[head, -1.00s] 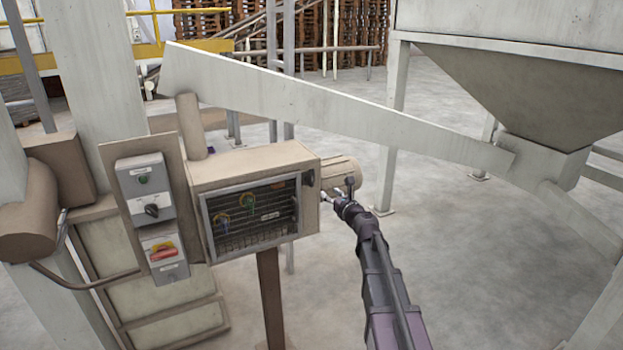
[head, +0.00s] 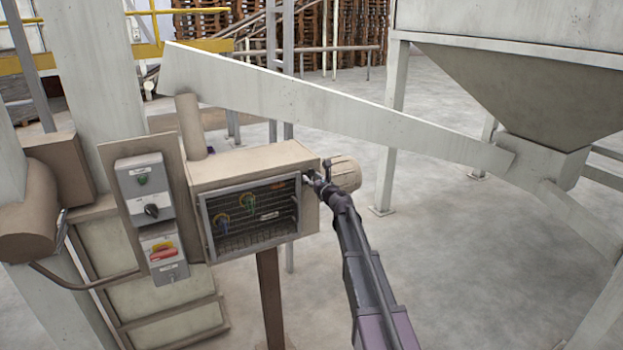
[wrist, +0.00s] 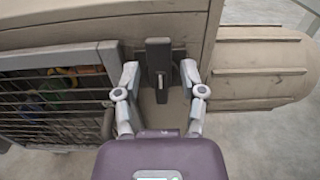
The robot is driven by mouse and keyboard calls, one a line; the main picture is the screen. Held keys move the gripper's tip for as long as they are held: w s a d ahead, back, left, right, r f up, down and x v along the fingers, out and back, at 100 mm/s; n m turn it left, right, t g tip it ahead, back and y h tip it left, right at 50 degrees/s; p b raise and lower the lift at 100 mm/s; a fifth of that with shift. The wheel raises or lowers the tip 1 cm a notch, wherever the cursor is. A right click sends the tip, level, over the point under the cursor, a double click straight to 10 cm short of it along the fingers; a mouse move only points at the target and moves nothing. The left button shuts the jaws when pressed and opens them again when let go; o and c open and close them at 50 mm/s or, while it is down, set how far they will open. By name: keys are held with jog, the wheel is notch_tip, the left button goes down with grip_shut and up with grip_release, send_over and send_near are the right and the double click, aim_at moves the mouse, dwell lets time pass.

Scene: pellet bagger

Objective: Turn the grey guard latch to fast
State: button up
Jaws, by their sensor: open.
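The grey guard latch (wrist: 158,58) is a dark upright bar on the beige box face, right of the wire guard (wrist: 48,105). In the wrist view it stands roughly vertical between the fingers of my gripper (wrist: 159,76). The fingers are open, one on each side of the latch, with a visible gap on both sides. In the head view my gripper (head: 314,180) is at the box's right front edge and largely covers the latch there. The guard (head: 252,218) looks closed over the box front.
A ribbed beige motor (wrist: 258,70) sits close to the right of the latch, also seen in the head view (head: 343,173). A switch panel (head: 150,210) stands left of the box (head: 255,163). Open floor lies to the right.

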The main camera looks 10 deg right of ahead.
jog(key=shift+w, duration=0.2)
grip_shut()
jog(key=shift+a, duration=0.1)
